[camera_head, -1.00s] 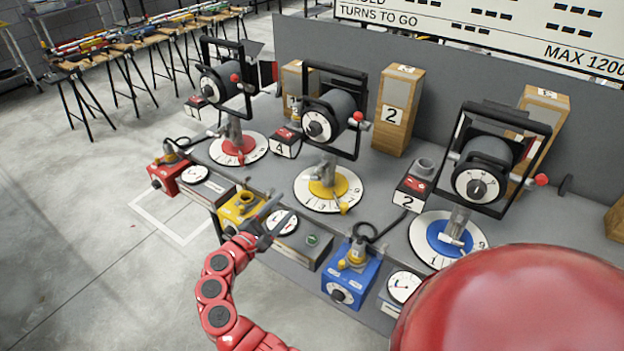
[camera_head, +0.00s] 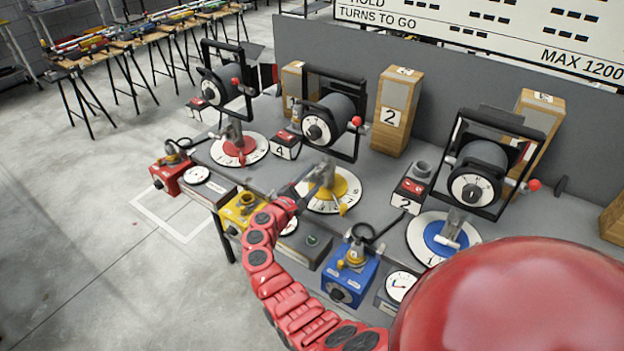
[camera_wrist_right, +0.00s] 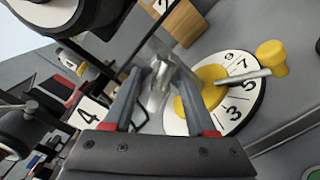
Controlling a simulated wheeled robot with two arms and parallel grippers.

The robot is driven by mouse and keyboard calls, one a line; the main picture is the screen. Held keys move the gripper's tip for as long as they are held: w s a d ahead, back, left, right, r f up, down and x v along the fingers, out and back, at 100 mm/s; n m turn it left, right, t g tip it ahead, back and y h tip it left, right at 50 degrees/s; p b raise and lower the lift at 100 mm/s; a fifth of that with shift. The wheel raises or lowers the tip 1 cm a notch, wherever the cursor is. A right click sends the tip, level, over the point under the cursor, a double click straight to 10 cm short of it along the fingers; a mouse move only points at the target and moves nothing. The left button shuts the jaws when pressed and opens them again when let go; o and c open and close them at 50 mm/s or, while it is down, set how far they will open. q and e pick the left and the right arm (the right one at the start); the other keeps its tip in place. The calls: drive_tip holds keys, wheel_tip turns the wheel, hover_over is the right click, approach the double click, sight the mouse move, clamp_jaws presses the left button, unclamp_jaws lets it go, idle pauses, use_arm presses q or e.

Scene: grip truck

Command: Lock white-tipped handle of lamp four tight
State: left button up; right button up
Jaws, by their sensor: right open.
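The middle lamp (camera_head: 331,125), next to a box marked 4 (camera_head: 286,146), stands on a grey post over a yellow hub (camera_head: 347,186) on a white numbered dial. My right gripper (camera_head: 314,177) is at the left side of this post, jaws open. In the right wrist view, the gripper (camera_wrist_right: 152,74) points at the grey metal post and clamp (camera_wrist_right: 158,90), which shows between its fingers; contact cannot be told. A pale rod (camera_wrist_right: 246,77) reaches from the yellow hub toward a yellow knob (camera_wrist_right: 271,57). I cannot make out for sure which handle has the white tip. My left gripper is not in view.
A lamp with a red hub (camera_head: 238,147) stands left, one with a blue hub (camera_head: 438,238) right. Yellow (camera_head: 243,208) and blue (camera_head: 350,277) switch boxes and gauges line the bench front. A wooden block marked 2 (camera_head: 396,110) stands behind.

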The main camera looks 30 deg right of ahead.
drive_tip(key=shift+c, duration=0.4)
clamp_jaws()
drive_tip(key=m+b, duration=0.1)
drive_tip(key=b, duration=0.1)
drive_tip(key=m+b, duration=0.1)
drive_tip(key=b, duration=0.1)
drive_tip(key=shift+f, duration=0.35)
drive_tip(key=shift+r+m+b, duration=0.25)
drive_tip(key=shift+m+b, duration=0.05)
drive_tip(key=shift+m, duration=0.2)
drive_tip(key=shift+o, duration=0.4)
unclamp_jaws()
drive_tip(key=shift+s+r, duration=0.1)
